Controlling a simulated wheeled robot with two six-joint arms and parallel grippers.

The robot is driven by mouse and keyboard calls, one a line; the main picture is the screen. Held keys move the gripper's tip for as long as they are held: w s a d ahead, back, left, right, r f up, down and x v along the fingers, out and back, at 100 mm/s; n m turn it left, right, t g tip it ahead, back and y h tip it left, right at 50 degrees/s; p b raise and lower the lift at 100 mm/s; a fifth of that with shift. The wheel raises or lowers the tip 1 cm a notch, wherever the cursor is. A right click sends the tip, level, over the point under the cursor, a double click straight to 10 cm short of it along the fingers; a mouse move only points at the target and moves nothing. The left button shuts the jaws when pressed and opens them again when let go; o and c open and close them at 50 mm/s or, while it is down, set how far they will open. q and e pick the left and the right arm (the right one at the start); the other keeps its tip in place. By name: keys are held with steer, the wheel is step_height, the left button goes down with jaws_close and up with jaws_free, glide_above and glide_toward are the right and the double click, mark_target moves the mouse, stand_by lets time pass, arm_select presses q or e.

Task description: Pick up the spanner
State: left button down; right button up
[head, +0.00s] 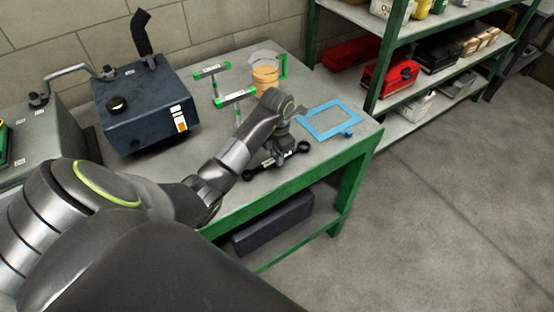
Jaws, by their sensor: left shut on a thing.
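The spanner (292,152) is dark and has a ring-like end on each side. It is over the front part of the grey bench top with the green frame (330,165). My left gripper (276,155) reaches down from above and is shut on the spanner near its middle, which the jaws partly hide. I cannot tell whether the spanner still touches the bench. My right gripper is not in view.
Behind the spanner are a blue frame (312,132), a jug of orange liquid (265,77) and two green-ended stands (238,97). A dark blue tank (145,108) stands at left. Green shelving (400,75) is at right. The floor (440,210) in front is clear.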

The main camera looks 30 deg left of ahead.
arm_select(q)
steer(key=shift+w+r, duration=0.1)
steer(key=shift+r, duration=0.5)
steer(key=shift+r+b, duration=0.5)
steer(key=shift+r, duration=0.25)
step_height(320, 180, up, 7)
steer(key=p, duration=0.6)
steer(key=shift+r, duration=0.2)
steer(key=c, duration=2)
jaws_free()
jaws_close()
